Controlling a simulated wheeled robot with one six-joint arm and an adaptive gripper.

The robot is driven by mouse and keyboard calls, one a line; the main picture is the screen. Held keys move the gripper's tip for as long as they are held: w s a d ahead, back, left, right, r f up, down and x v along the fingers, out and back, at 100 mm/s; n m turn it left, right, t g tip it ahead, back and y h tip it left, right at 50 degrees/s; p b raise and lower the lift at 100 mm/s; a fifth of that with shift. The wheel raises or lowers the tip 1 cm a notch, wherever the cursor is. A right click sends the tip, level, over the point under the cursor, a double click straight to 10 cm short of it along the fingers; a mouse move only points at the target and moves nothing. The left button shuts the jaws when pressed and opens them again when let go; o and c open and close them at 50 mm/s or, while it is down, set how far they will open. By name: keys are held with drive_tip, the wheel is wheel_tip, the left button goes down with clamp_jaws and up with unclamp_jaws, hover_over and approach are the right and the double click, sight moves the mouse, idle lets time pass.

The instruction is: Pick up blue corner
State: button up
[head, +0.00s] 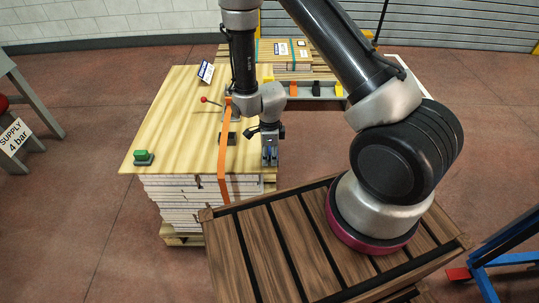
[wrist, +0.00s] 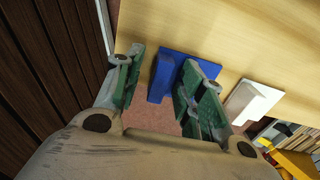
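The blue corner (wrist: 163,76) sits at the edge of the light wooden board in the wrist view, one flange lying on the board and the other at its edge. My gripper (wrist: 158,92) is open, with one green-padded finger to the left of the blue corner and the other over its right part. A gap shows between the left finger and the corner. The right finger hides some of the corner; I cannot tell if it touches. In the head view my gripper (head: 269,152) is at the right edge of the board stack and mostly covers the corner.
A white corner (wrist: 248,102) sits further along the same edge. An orange strap (head: 223,160) wraps the stack (head: 175,95). A green corner (head: 143,157) is at the front left, a dark piece (head: 227,138) near the strap. A grey bin (head: 305,91) stands behind.

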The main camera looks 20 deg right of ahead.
clamp_jaws()
